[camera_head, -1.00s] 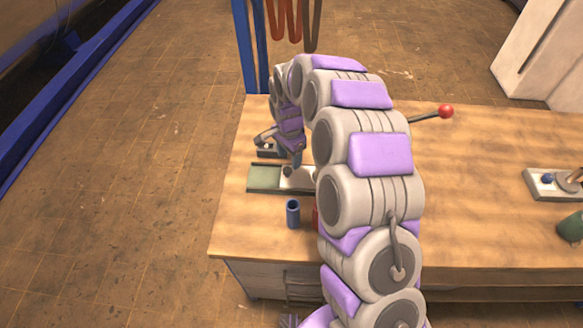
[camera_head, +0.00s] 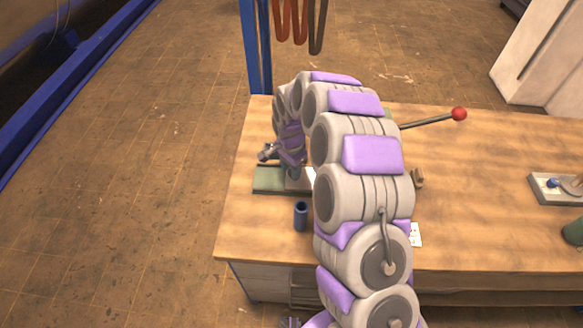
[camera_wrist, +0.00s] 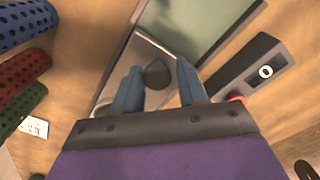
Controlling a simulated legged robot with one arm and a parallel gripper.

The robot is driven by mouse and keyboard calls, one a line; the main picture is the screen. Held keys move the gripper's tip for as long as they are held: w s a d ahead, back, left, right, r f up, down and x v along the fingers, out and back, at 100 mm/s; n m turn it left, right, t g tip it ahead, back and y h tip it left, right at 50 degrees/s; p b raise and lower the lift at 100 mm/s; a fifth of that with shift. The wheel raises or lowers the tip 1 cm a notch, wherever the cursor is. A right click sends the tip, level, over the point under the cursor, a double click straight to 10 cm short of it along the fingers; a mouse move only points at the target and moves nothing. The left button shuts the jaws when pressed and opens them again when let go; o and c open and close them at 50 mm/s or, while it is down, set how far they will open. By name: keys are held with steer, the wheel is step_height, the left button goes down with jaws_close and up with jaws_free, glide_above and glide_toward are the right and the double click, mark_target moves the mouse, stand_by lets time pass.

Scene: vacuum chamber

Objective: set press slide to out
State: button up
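The press slide is a pale grey plate (camera_wrist: 140,65) with a dark round knob (camera_wrist: 157,74), beside a green panel (camera_wrist: 195,25) in the wrist view. In the head view, the green panel (camera_head: 268,181) shows at the table's left, with a bit of pale plate (camera_head: 308,176) beside my arm. My gripper (camera_wrist: 158,78) is open, with one blue-grey finger on each side of the knob. Gaps show between the fingers and the knob, and I cannot tell their height relative to it. In the head view, my arm hides most of the slide and the knob.
A dark box (camera_wrist: 245,70) with a round white label and a red button (camera_wrist: 236,98) is close to the right finger. A blue tube (camera_head: 301,216) stands in front of the slide. A red-knobbed lever (camera_head: 459,114) sticks out behind my arm. A tray (camera_head: 560,190) lies far right.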

steer(key=shift+r, duration=0.1)
steer(key=shift+c, duration=0.8)
steer(key=shift+w+d+r, duration=0.1)
steer(key=shift+d, duration=0.8)
jaws_close()
steer(key=shift+a, duration=0.3)
steer(key=a+p, duration=0.3)
steer(key=a, duration=0.8)
steer(key=shift+w+a, duration=0.1)
steer(key=shift+w, duration=0.05)
